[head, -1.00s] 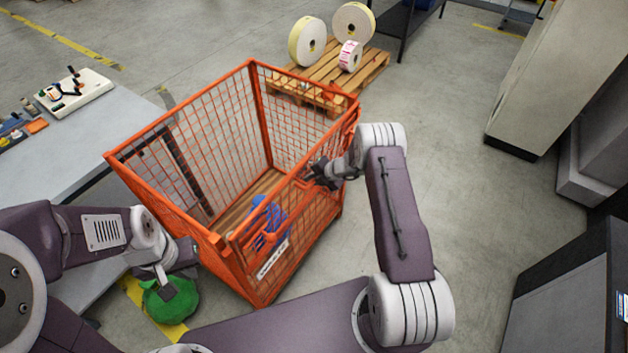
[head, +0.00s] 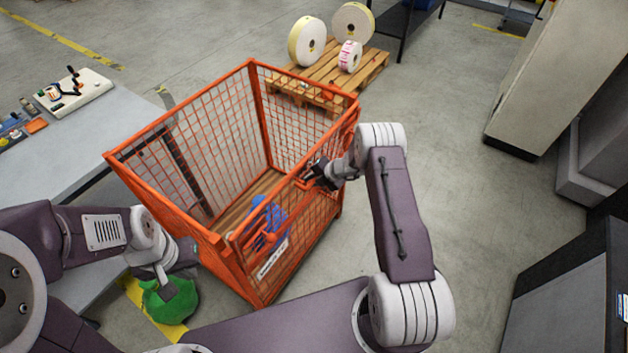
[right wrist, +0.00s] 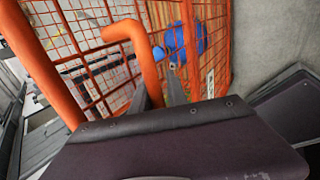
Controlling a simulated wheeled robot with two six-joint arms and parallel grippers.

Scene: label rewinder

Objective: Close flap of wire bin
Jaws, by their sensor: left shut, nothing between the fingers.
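The orange wire bin (head: 183,207) stands on the floor in the middle of the head view, open at the top. Its near right side has a mesh flap (head: 301,234) with a white label strip. My right gripper (head: 314,176) is at the upper part of this side. In the right wrist view, a bent orange bar (right wrist: 146,42) runs down between or close beside its fingers (right wrist: 161,92); I cannot tell whether they clamp it. My left gripper (head: 168,278) is shut and empty, left of the bin, just over a green object. Its fingertips are hard to see.
A blue item (head: 268,215) lies in the bin. A green object (head: 175,302) is on the floor near the left table (head: 75,155). A pallet (head: 372,68) with label rolls stands behind the bin. Grey cabinets (head: 560,285) line the right; the floor between is clear.

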